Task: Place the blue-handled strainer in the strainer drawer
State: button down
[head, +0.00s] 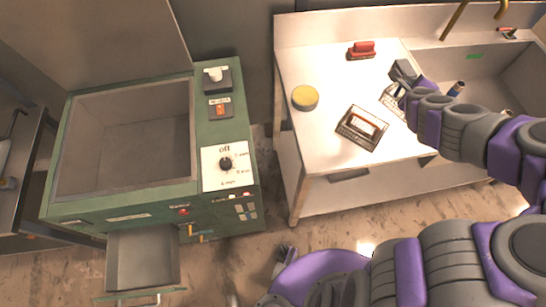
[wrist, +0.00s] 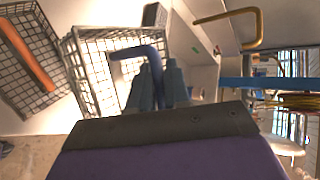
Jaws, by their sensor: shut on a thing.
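The blue-handled strainer is a wire mesh basket with a bent blue handle. It shows in the wrist view (wrist: 92,70) and partly in the head view (head: 390,100), on or just above the white counter; I cannot tell if it touches. My gripper (head: 403,72) is above it, and in the wrist view its fingers (wrist: 158,82) are shut on the blue handle. My arm hides part of the strainer in the head view. An open, empty metal drawer (head: 143,262) sticks out low on the front of the green machine (head: 215,145), far left of my gripper.
An orange-handled strainer (head: 362,128) lies on the counter (head: 325,140) beside the blue-handled one. A yellow round thing (head: 305,97) and a red-handled thing (head: 361,50) are also there. A sink (head: 485,80) is at right. A strip of floor separates counter and machine.

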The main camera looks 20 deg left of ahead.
aim_at(148, 253)
jog(key=k+u, duration=0.1)
jog(key=u, duration=1.55)
jog(key=k+j+u, duration=0.25)
jog(key=k+j, duration=0.2)
jog(key=k, duration=0.1)
